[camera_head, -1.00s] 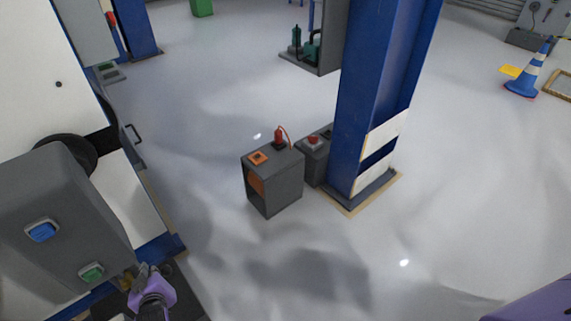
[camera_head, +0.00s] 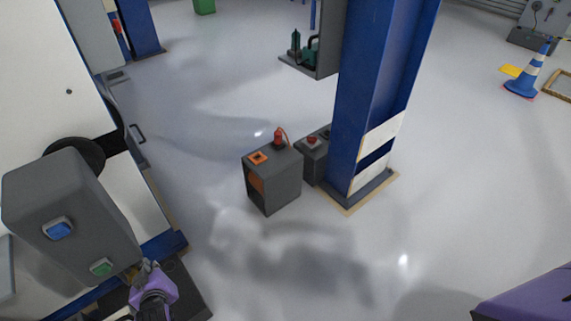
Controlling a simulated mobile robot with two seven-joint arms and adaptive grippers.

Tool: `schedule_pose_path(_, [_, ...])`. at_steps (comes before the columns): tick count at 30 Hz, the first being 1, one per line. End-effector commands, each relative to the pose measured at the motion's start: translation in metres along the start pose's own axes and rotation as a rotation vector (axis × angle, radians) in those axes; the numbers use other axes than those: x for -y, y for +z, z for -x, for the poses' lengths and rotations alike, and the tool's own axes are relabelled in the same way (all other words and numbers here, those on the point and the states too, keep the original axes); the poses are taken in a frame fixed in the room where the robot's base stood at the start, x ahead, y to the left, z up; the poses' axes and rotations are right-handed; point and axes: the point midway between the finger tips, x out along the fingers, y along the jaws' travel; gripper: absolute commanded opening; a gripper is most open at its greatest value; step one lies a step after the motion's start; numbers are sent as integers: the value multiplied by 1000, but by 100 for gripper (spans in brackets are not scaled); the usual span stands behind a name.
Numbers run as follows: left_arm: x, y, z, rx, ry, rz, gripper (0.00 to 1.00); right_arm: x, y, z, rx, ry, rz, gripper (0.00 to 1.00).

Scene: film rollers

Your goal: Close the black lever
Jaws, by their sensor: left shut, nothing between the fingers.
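My left gripper (camera_head: 147,268) is at the lower left, shut and empty, with purple parts behind its fingers. It is just below the lower right corner of a grey control box (camera_head: 75,205) that has a blue button (camera_head: 59,229) and a green button (camera_head: 101,267). Whether it touches the box, I cannot tell. A small black handle (camera_head: 138,133) sticks out from the machine's side, and a black round part (camera_head: 76,154) sits behind the box. I cannot tell which black part is the lever. My right gripper is not in view; a purple part of mine shows at the lower right.
The white machine panel (camera_head: 45,80) fills the left side. A grey pedestal (camera_head: 273,182) and a blue column (camera_head: 374,85) stand in the middle. A blue cone (camera_head: 527,78) is at the far right. The floor between machine and pedestal is clear.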

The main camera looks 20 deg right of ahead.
Motion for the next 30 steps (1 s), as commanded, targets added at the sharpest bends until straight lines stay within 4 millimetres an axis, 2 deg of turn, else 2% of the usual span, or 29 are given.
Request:
schedule_pose_path(1, [0, 0, 14, 0, -2, 2, 0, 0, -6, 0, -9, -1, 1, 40])
schedule_pose_path(3, [-1, 1, 29, 0, -2, 2, 0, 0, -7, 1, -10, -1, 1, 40])
schedule_pose_path(10, [-4, 2, 62, 1, -2, -1, 0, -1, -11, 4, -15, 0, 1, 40])
schedule_pose_path(15, [-4, 2, 69, 1, -2, -1, 0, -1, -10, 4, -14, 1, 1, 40])
schedule_pose_path(26, [-4, 2, 69, 1, -2, -1, 0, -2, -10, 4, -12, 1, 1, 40])
schedule_pose_path(30, [-4, 2, 69, 1, -2, -1, 0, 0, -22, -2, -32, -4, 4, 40])
